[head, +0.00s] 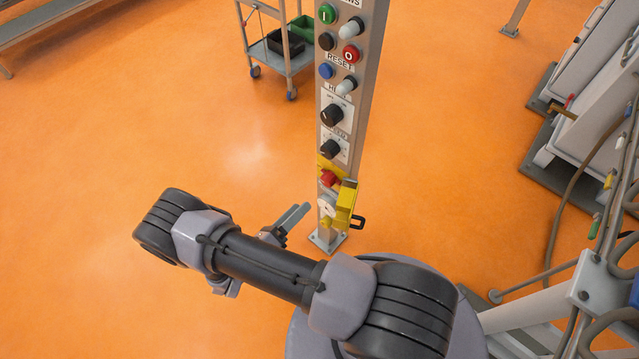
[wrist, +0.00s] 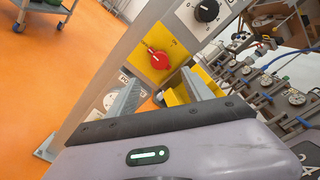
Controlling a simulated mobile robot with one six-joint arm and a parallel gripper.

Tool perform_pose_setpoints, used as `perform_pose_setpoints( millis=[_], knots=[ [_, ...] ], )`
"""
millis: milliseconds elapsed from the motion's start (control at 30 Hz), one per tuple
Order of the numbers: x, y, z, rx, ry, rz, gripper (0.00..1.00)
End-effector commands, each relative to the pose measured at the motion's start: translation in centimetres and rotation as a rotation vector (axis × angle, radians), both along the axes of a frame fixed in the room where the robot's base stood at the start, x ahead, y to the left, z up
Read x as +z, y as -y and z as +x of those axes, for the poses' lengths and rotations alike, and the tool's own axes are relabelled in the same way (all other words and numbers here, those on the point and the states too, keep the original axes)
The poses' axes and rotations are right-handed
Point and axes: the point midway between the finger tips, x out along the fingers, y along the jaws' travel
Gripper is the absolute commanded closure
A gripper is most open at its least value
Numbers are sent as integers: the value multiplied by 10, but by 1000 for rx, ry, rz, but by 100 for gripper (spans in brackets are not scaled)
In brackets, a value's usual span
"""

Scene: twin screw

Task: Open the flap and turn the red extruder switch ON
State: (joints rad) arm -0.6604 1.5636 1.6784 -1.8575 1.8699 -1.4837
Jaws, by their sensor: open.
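The red extruder switch (head: 328,178) is a red knob on a yellow plate, low on a grey control post. It is uncovered and shows clearly in the wrist view (wrist: 157,60). I cannot read its position for certain. A yellow flap (head: 346,203) with a black loop stands out at the right, just below the switch; yellow parts of it show behind my fingers in the wrist view (wrist: 184,93). My gripper (head: 293,218) is open and empty, left of the post in the head view. In the wrist view its two fingers (wrist: 160,97) point toward the post just below the knob.
The post (head: 352,100) carries black knobs (head: 332,115) and several buttons above the switch. A cart (head: 278,45) stands behind it. Machinery with hoses (head: 610,220) fills the right side.

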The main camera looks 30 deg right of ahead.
Motion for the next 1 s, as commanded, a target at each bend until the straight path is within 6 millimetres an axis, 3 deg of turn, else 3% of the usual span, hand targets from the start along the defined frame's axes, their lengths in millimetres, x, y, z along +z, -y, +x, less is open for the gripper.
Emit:
perform_pose_setpoints(
  millis=[200,400,800,833,1000],
  knots=[
    [-2,63,21,-7,0,1,41],
    [-1,98,35,-4,1,2,41],
    [0,110,40,-2,1,2,41],
    [0,110,40,-2,1,2,43],
    [0,110,40,-2,1,2,76]
  ],
)
